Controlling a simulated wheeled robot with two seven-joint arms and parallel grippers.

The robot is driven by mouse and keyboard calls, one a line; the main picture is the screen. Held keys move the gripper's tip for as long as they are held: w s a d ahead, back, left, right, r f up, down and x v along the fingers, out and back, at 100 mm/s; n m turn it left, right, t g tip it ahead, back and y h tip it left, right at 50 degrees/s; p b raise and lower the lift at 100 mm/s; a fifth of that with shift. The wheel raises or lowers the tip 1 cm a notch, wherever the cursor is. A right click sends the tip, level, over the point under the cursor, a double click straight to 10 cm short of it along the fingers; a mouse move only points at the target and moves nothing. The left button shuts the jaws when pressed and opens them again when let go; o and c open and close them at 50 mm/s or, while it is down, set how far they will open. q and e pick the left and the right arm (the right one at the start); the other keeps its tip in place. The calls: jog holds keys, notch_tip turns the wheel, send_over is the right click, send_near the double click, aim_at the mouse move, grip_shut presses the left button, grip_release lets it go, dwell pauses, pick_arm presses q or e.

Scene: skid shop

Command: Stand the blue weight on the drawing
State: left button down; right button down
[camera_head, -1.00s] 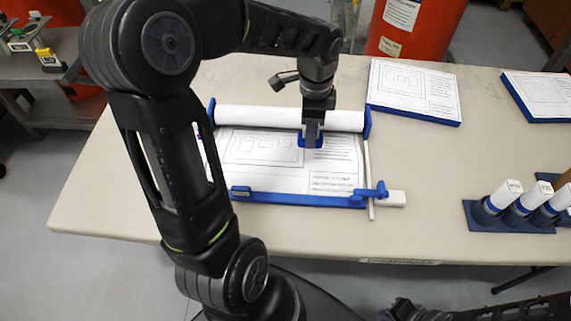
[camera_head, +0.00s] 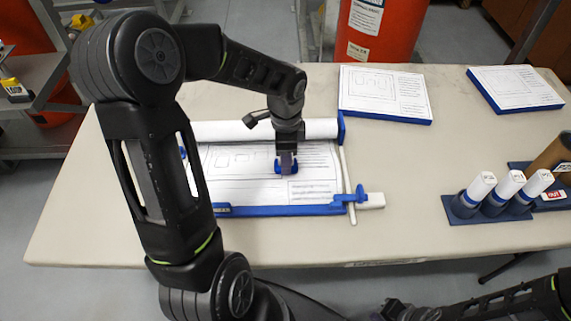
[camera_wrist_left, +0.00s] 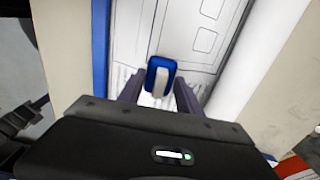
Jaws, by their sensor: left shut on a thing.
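The blue weight (camera_wrist_left: 152,66) is a small blue block with a pale grey grip across its middle. It sits between the fingers of my left gripper (camera_wrist_left: 160,92), which is shut on it. In the head view the left gripper (camera_head: 287,160) points down over the drawing (camera_head: 240,188), with the blue weight's base (camera_head: 279,166) at its fingertips. The drawing is a white printed sheet on a blue-edged board, running to a white roll at its back. I cannot tell whether the weight touches the sheet.
A blue clamp (camera_head: 350,197) and a pale bar (camera_head: 347,180) stand at the board's right edge. Two blue-edged drawing boards (camera_head: 385,95) (camera_head: 515,87) lie behind. A blue rack (camera_head: 475,215) holds white-capped cylinders at right. The table between is clear.

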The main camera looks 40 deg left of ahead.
pick_arm(q)
jog(key=shift+f, duration=1.6)
jog(key=shift+f, duration=0.15)
jog(key=c, duration=0.8)
grip_release()
notch_tip(320, 180, up, 12)
jog(key=shift+r, duration=0.15)
